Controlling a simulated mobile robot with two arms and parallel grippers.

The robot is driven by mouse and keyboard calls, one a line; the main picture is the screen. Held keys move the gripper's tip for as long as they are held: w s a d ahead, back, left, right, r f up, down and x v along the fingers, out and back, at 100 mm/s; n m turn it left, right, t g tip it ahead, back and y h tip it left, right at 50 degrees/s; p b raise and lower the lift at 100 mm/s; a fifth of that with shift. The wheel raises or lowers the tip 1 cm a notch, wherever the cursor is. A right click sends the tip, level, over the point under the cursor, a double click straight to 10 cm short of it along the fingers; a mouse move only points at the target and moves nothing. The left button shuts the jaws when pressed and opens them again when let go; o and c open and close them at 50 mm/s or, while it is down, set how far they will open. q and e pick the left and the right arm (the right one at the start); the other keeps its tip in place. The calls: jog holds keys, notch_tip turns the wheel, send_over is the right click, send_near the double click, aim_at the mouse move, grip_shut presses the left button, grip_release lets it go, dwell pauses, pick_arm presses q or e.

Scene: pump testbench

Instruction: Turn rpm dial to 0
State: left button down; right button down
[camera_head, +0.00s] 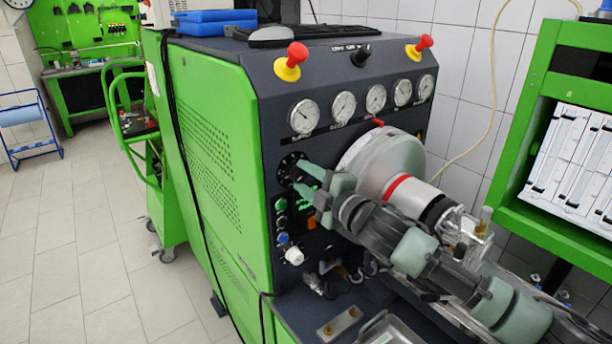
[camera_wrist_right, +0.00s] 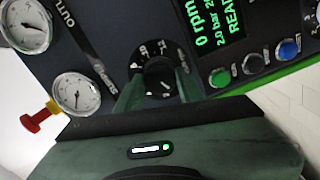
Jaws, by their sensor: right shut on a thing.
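The rpm dial (camera_wrist_right: 159,78) is a black round knob with white scale marks around it, on the dark front panel. In the head view the dial (camera_head: 291,166) is at the panel's left side, partly hidden by my right gripper. My right gripper (camera_head: 299,175) has its two greenish fingers at the dial. In the wrist view the fingers (camera_wrist_right: 160,92) lie on either side of the knob, shut on it. The green display (camera_wrist_right: 214,22) beside the dial reads "0 rpm" and "2.0 bar"; its lower text is cut off. My left gripper is not in view.
Several gauges (camera_head: 375,99) line the panel's top, below two red-and-yellow emergency stops (camera_head: 291,62). Green, black and blue buttons (camera_head: 281,221) sit below the dial. Tiled floor (camera_head: 110,270) is free at the left.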

jog(key=shift+n, duration=0.6)
jog(key=c, duration=0.9)
grip_release()
jog(key=shift+s+d+f, duration=0.1)
jog(key=shift+s+d, duration=0.1)
jog(key=shift+s, duration=0.1)
jog(key=b+v, duration=0.2)
jog(key=v, duration=0.5)
